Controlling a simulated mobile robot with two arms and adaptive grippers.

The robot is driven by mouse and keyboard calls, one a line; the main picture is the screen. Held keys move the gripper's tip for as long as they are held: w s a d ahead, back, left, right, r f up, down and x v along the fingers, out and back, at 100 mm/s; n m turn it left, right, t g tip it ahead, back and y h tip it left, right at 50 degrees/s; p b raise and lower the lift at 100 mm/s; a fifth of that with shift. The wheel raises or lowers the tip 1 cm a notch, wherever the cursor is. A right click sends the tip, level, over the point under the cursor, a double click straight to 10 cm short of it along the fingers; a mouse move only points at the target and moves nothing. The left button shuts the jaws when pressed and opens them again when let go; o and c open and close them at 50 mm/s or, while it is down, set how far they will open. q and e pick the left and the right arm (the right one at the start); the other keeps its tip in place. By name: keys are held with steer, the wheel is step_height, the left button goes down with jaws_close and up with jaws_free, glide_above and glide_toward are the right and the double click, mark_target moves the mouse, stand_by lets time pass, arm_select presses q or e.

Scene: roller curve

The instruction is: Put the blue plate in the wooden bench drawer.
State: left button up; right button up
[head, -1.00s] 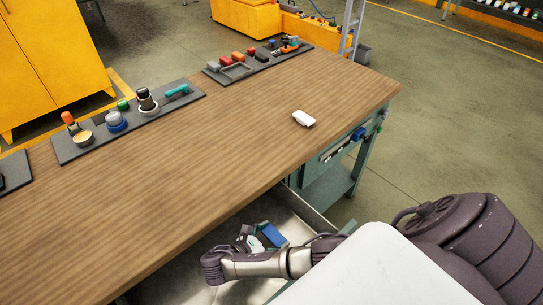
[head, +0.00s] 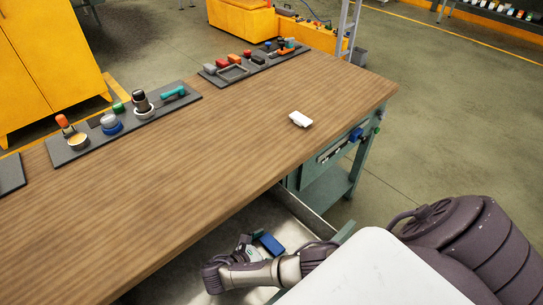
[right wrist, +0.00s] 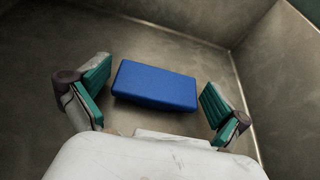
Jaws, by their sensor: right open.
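The blue plate (head: 271,244) is a small flat rectangular block inside the open bench drawer (head: 266,212). In the right wrist view the plate (right wrist: 155,86) lies on the drawer's bare floor (right wrist: 145,45), apart from the drawer walls. My right gripper (head: 251,244) is over the drawer. Its teal-padded fingers stand wide on either side of the plate, with a visible gap at each side, and hold nothing. My left gripper is not in view.
The wooden bench top (head: 190,150) is above and behind the drawer. A small white object (head: 300,119) lies near its front edge. Dark trays (head: 125,128) of tools and parts line the far edge. The bench top's middle is clear.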

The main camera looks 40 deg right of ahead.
steer(key=p+v, duration=0.1)
steer(key=v, duration=1.1)
